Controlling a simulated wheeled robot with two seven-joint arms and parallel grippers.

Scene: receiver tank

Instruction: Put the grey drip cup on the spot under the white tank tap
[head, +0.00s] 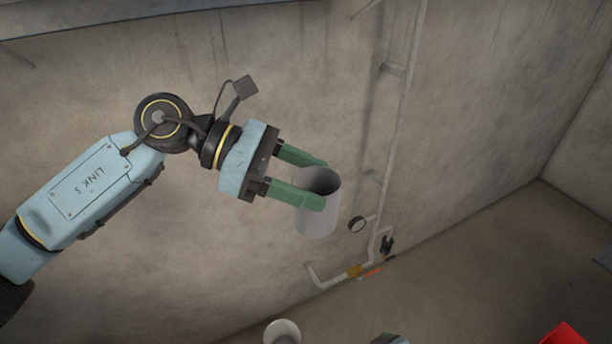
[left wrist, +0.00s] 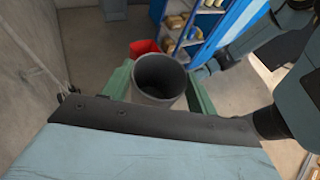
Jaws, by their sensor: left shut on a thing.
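The grey drip cup (head: 318,215) is held in the air between the green fingers of my left gripper (head: 312,184), in front of the wall. My left gripper is shut on it, one finger on each side. The cup is open at the top and looks empty. In the left wrist view the cup (left wrist: 159,76) sits between the fingers, its dark inside showing. A white pipe (head: 330,277) low on the wall carries a yellow fitting with an orange handle (head: 372,271). I cannot tell whether this is the white tank tap. The spot under the tap cannot be made out.
A second pale, round, open-topped thing (head: 282,331) shows at the bottom edge. A red bin (left wrist: 144,47) and a blue shelf rack (left wrist: 205,30) stand beyond the cup. Some floor is bare.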

